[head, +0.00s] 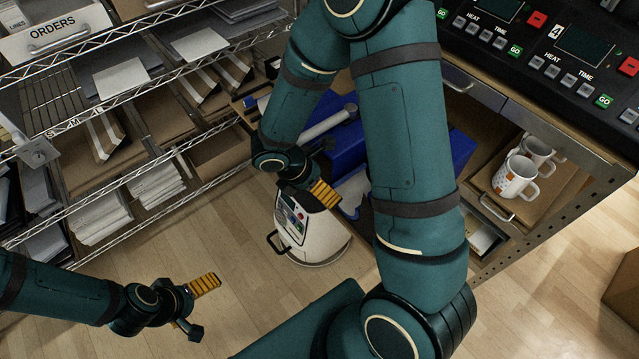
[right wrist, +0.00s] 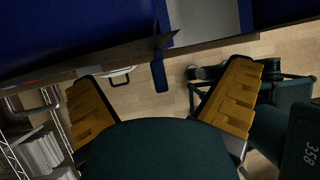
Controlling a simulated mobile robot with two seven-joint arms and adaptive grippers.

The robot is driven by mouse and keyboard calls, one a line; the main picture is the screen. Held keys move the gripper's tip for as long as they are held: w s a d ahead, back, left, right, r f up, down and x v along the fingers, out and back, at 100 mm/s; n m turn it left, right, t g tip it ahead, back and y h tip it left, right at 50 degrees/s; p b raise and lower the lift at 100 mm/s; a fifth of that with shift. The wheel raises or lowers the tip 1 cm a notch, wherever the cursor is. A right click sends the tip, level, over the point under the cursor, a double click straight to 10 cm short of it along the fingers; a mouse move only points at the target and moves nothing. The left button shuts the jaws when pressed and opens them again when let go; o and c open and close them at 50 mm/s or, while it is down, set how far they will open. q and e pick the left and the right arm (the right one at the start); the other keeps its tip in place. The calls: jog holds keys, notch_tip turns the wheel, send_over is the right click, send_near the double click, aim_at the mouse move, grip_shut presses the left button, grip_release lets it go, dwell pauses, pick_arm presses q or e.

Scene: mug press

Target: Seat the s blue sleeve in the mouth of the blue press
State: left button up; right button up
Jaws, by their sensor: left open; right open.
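My right gripper (head: 328,172) hangs over a blue press-like body (head: 342,146), partly hidden behind my right arm; its blue also shows at the arm's right. In the right wrist view the right gripper (right wrist: 162,80) is open with nothing between its yellow pads. A narrow blue strip (right wrist: 160,77) shows beyond them, below the blue surfaces (right wrist: 60,28); I cannot tell what it belongs to. My left gripper (head: 208,307) is open and empty over the floor at lower left. I cannot make out the s blue sleeve or the press mouth.
A white machine with a control panel (head: 312,238) stands below the right gripper. Wire shelves (head: 150,150) with boxes and paper line the left. Mugs (head: 514,177) stand in an open drawer at right, under a dark control panel (head: 560,50).

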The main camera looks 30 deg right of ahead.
jog(key=shift+r+p, duration=2.85)
jog(key=shift+r, duration=0.75)
jog(key=shift+w, duration=0.1)
